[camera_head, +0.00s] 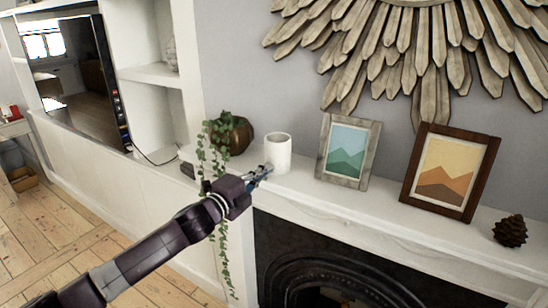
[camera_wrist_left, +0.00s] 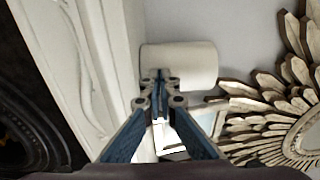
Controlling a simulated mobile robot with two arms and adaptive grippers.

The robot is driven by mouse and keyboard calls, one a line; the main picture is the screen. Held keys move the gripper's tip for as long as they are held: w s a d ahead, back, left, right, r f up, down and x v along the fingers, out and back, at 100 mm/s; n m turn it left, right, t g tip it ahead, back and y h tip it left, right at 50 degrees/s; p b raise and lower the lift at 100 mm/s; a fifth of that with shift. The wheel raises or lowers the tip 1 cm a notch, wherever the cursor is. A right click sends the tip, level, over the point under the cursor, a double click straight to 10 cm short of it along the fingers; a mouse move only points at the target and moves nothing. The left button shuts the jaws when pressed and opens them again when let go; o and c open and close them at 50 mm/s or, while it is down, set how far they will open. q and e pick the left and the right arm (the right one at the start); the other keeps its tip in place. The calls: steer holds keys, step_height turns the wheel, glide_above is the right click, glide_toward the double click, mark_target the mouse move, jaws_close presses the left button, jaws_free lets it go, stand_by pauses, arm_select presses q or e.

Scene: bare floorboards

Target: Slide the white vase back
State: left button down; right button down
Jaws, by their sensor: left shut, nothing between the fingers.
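The white vase (camera_head: 278,151) is a plain upright cylinder on the white mantel shelf, between the trailing plant and the grey-framed picture. My left gripper (camera_head: 264,173) is at the vase's front, low on its side, with its fingers shut and empty. In the left wrist view the vase (camera_wrist_left: 190,66) lies sideways in the picture, right beyond the shut fingertips (camera_wrist_left: 159,78). The fingertips overlap the vase there; I cannot tell for sure whether they touch it. My right gripper is not in view.
The mantel (camera_head: 385,215) also holds a dark round pot (camera_head: 240,135) with a trailing plant (camera_head: 212,148), a grey-framed picture (camera_head: 347,151), a brown-framed picture (camera_head: 450,172) and a pinecone (camera_head: 510,231). A sunburst mirror frame (camera_head: 420,48) hangs above. The fireplace (camera_head: 320,265) opens below.

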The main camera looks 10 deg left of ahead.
mark_target(272, 175)
arm_select(q)
steer(key=shift+w+d, duration=0.1)
steer(key=shift+w, duration=0.1)
steer(key=shift+w+d, duration=0.1)
steer(key=shift+w, duration=0.2)
steer(key=shift+x, duration=0.95)
steer(key=shift+w+d, duration=0.2)
steer(key=shift+w, duration=0.05)
steer(key=shift+w, duration=0.2)
steer(key=shift+s+a, duration=0.1)
steer(key=shift+s, duration=0.3)
steer(key=p+v, duration=0.1)
steer(key=v, duration=1.1)
